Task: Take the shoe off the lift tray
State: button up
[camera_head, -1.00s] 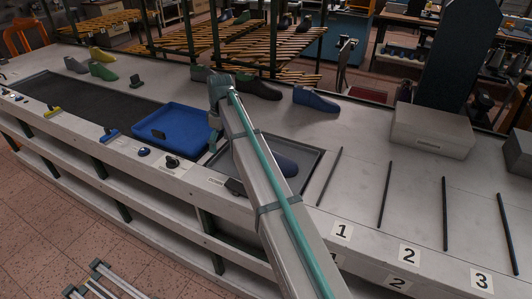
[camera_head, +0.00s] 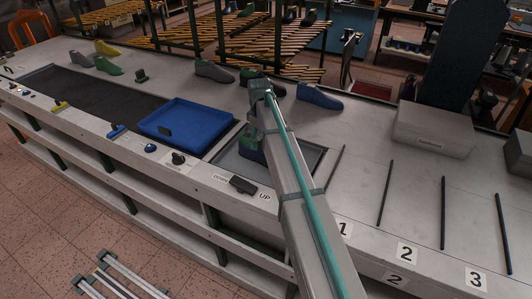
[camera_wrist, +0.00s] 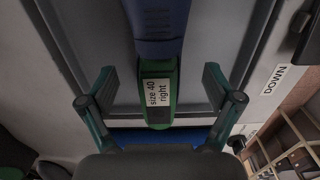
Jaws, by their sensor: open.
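The shoe is a blue last with a green end. In the head view the shoe (camera_head: 248,152) rests on the grey lift tray (camera_head: 227,162), partly hidden by my arm. In the wrist view the shoe (camera_wrist: 157,28) runs down from the top edge. Its green end bears a white label reading "size 40 right". The lift tray (camera_wrist: 98,30) shows around it. My gripper (camera_wrist: 158,80) is open, with one teal finger on each side of the green end and visible gaps between.
A blue tray (camera_head: 186,122) lies left of the lift tray. A black switch (camera_head: 243,185) marked DOWN and UP sits at the bench front. Several other lasts, including a blue one (camera_head: 319,97), stand along the back. A grey box (camera_head: 434,128) stands right.

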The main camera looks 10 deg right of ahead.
jog(key=shift+w+f+p, duration=0.15)
jog(key=shift+f+p, duration=0.7)
jog(key=shift+f, duration=1.35)
jog(key=shift+r, duration=0.1)
grip_shut()
